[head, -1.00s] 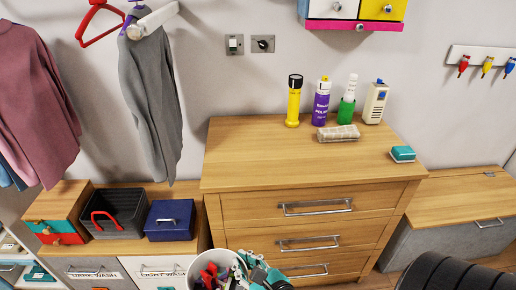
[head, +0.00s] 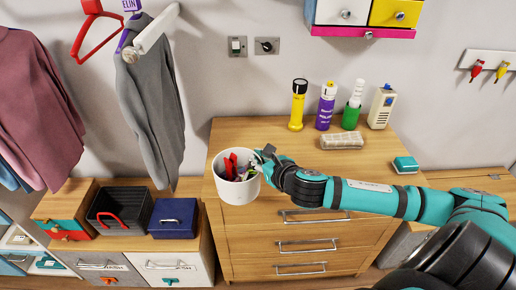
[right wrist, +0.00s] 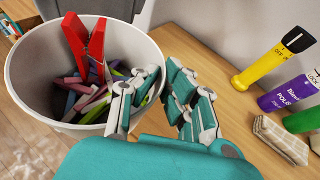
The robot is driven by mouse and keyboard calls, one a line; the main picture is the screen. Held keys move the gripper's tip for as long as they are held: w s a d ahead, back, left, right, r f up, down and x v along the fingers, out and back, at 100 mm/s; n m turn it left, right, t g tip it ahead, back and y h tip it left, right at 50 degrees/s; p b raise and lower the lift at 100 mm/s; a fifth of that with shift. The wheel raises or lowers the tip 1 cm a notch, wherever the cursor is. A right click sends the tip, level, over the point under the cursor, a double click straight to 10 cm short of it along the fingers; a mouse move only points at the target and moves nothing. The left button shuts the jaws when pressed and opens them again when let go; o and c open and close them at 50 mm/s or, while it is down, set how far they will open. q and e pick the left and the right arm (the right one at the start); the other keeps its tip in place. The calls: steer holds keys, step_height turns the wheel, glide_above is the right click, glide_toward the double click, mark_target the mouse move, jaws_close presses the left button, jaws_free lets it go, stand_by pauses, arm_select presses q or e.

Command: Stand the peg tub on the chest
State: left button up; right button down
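The peg tub (head: 228,190) is a white round tub filled with coloured pegs, a large red one sticking up. In the head view it overlaps the front left edge of the wooden chest (head: 290,150). My right gripper (head: 266,158) is shut on the tub's rim, at the tub's right side. In the right wrist view the gripper (right wrist: 155,100) has one finger inside the tub (right wrist: 28,70) and one outside. The tub looks upright and held up; floor shows beside it at lower left. Its underside is hidden. My left gripper is out of view.
A yellow torch (head: 298,105), purple spray can (head: 325,107), green bottle (head: 351,115), cream box (head: 381,107) and beige bundle (head: 341,141) stand toward the chest's back. A teal box (head: 405,165) is at right. The chest top's left part is clear.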

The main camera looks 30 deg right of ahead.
steer(key=shift+w+d+f+p, duration=0.45)
steer(key=shift+w+d+f, duration=0.3)
steer(key=shift+w+d, duration=0.65)
steer(key=shift+w+d+f+p, duration=0.4)
steer(key=shift+w+d+f, duration=0.4)
steer(key=shift+w+d, duration=0.6)
steer(key=shift+w+d+f+p, duration=0.45)
steer(key=shift+w+d+f, duration=0.45)
steer(key=shift+w, duration=0.85)
steer(key=shift+d+r, duration=0.1)
steer(key=c, duration=2)
jaws_free()
steer(key=o, duration=0.5)
